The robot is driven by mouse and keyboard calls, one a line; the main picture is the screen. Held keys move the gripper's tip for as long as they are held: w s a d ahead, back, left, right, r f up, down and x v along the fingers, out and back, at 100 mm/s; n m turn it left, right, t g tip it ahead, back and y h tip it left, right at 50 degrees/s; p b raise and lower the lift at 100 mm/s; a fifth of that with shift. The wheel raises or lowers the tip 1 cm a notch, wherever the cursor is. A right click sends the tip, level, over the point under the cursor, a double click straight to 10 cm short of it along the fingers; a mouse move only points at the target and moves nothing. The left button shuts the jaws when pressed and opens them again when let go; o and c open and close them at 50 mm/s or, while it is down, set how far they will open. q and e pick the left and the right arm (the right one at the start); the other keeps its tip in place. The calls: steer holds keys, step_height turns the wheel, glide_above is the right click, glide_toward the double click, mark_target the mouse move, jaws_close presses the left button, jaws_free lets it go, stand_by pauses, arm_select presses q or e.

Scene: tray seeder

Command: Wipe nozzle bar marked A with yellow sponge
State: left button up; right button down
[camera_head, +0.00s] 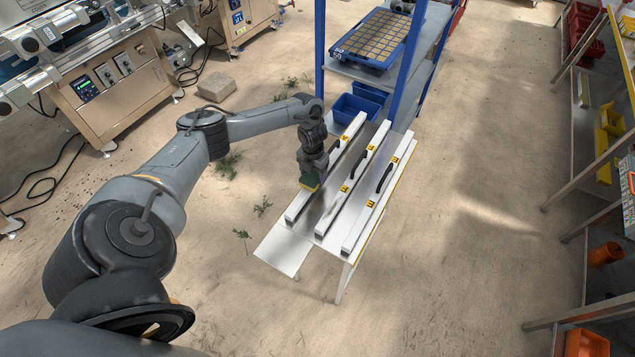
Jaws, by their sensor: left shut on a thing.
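Three long white nozzle bars lie side by side, tilted the same way, on a light table (283,250): the left bar (297,207), the middle bar (334,212) and the right bar (361,232). Each has a black handle and yellow labels; the letters are too small to read surely, so I cannot tell which is A. My left gripper (312,178) is shut on a yellow sponge (310,183) with a green face, mostly hidden by the jaws. The sponge is at the left bar's near half; I cannot tell if it touches. My right gripper is not in view.
A blue-post shelf (395,83) behind the table holds a blue seed tray (378,38) and a blue bin (354,108). Machines stand at upper left, with a grey block (216,87) on the floor. Shelving lines the right edge. The floor right of the table is clear.

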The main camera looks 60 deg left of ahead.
arm_select(q)
step_height(320, 180, up, 4)
steer(key=p, duration=0.2)
steer(key=shift+a+f+p, duration=0.1)
steer(key=shift+f+p, duration=0.15)
steer(key=shift+p, duration=0.1)
step_height(320, 180, up, 4)
steer(key=p, duration=0.4)
steer(key=shift+r, duration=0.25)
